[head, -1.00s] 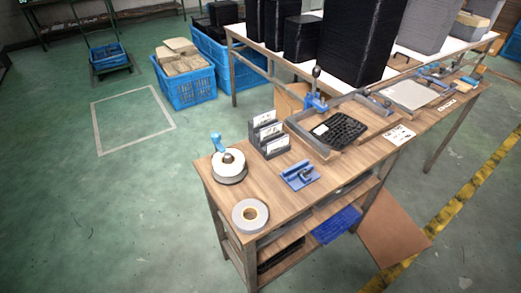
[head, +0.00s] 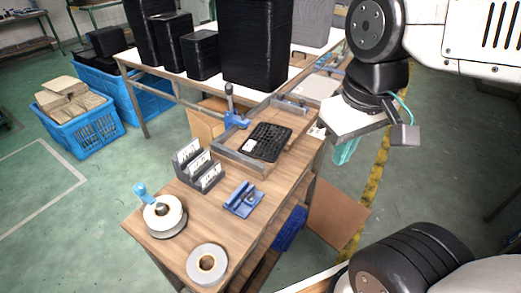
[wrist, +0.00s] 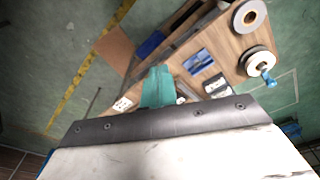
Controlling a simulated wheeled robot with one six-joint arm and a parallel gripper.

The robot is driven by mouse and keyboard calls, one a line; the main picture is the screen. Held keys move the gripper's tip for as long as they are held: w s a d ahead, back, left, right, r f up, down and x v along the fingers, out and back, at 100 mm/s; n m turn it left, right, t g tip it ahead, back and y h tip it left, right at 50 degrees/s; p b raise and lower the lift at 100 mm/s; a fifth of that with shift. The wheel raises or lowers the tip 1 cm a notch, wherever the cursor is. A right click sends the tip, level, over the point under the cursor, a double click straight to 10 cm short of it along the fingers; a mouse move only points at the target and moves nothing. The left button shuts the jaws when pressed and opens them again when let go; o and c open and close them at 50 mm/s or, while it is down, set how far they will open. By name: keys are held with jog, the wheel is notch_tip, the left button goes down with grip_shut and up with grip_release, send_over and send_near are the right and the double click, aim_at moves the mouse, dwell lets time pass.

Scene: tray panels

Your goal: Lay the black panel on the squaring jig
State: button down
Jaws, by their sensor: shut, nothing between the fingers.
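The black panel (head: 270,136), a ribbed tray shape with a small white label, lies flat on the squaring jig (head: 238,157). The jig has a wooden bed, grey rails and a blue toggle clamp at its far left corner. The panel seems to sit inside the rails; whether its edges touch them is too small to tell. My gripper (head: 345,150) hangs right of the bench, apart from the panel, partly hidden behind its own wrist. Its teal fingers (wrist: 158,88) are shut and empty in the wrist view.
A label rack (head: 197,167), a blue tool (head: 243,199), a tape dispenser (head: 164,214) and a tape roll (head: 207,263) stand on the bench's near part. Tall black stacks (head: 254,45) stand on the table behind. Blue crates (head: 83,132) are at left. Open floor lies left.

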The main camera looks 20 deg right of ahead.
jog(key=w+f+n+h, duration=0.1)
jog(key=w+f+n, duration=0.3)
jog(key=w+n, duration=0.75)
jog(key=n+h, duration=0.1)
jog(key=n, duration=1.1)
send_near(272, 161)
notch_tip(272, 161, down, 7)
jog(key=shift+s+a+f, duration=0.1)
jog(key=shift+a, duration=0.05)
jog(key=shift+w+d, duration=0.6)
jog(key=shift+d, duration=0.35)
jog(key=shift+a, duration=0.1)
